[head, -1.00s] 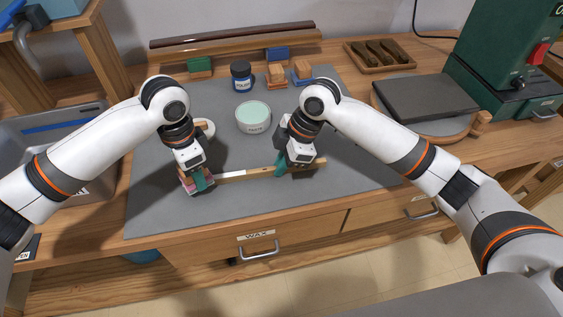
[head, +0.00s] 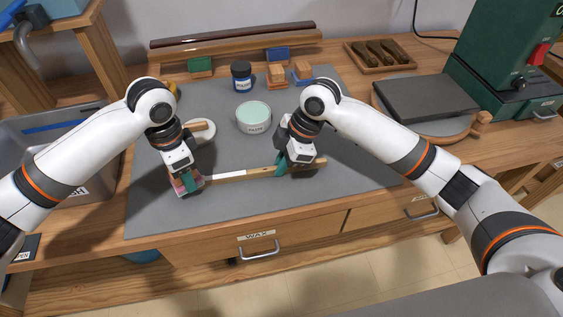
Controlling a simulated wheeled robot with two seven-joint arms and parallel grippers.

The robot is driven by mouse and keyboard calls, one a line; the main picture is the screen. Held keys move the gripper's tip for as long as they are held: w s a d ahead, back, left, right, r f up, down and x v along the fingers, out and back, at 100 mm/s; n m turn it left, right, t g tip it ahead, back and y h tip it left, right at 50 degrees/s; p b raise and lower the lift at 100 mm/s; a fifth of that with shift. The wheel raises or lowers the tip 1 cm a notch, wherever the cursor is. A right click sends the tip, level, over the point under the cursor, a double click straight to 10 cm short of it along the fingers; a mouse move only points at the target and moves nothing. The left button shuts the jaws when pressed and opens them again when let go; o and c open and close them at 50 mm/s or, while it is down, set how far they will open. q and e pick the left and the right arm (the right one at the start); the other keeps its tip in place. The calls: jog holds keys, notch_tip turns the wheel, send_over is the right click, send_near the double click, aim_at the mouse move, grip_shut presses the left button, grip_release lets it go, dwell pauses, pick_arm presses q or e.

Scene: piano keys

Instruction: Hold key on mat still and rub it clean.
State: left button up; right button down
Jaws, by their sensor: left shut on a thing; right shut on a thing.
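The key (head: 231,173) is a long wooden stick with a white top towards its left end. It lies across the lower part of the grey mat (head: 310,195). My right gripper (head: 282,166) is shut on the key right of its middle. My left gripper (head: 189,187) is shut on a small pinkish block (head: 178,184) at the key's left end. The fingers hide most of the block, and I cannot tell whether it touches the key.
A pale green paste tub (head: 254,116), a blue polish jar (head: 241,77) and a white dish (head: 203,133) stand behind the key. Several blocks line the mat's back. A grey bin (head: 60,135) is at the left; the mat's front strip is clear.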

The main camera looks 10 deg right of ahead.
aim_at(205, 179)
pick_arm(q)
jog(key=shift+s+d, duration=0.1)
jog(key=shift+d, duration=1.95)
jog(key=shift+r, duration=0.1)
jog(key=shift+a, duration=0.1)
jog(key=shift+a, duration=2.5)
jog(key=shift+d, duration=0.1)
jog(key=shift+d, duration=2.45)
